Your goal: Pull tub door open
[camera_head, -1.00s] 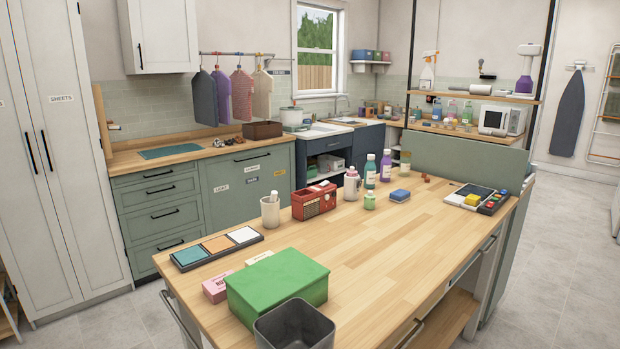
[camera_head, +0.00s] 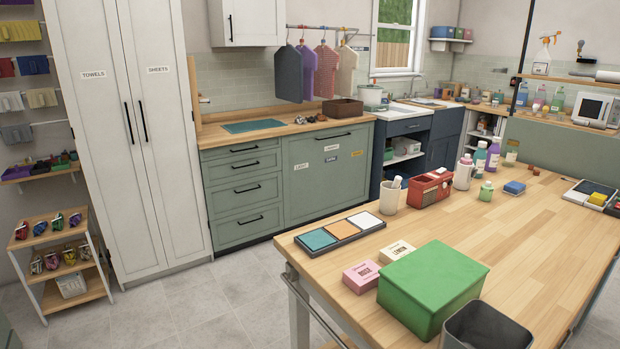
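No door marked as a tub door can be made out. A wide green cabinet front (camera_head: 327,176) with a black handle along its top and several small labels stands closed under the wooden counter at the back. A dark blue sink cabinet (camera_head: 408,128) stands to its right, with an open shelf below its closed upper front. Neither of my grippers shows in the head view.
Tall white cabinets (camera_head: 135,140) and a small shelf rack (camera_head: 62,262) stand left. Grey floor (camera_head: 205,300) lies clear between.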

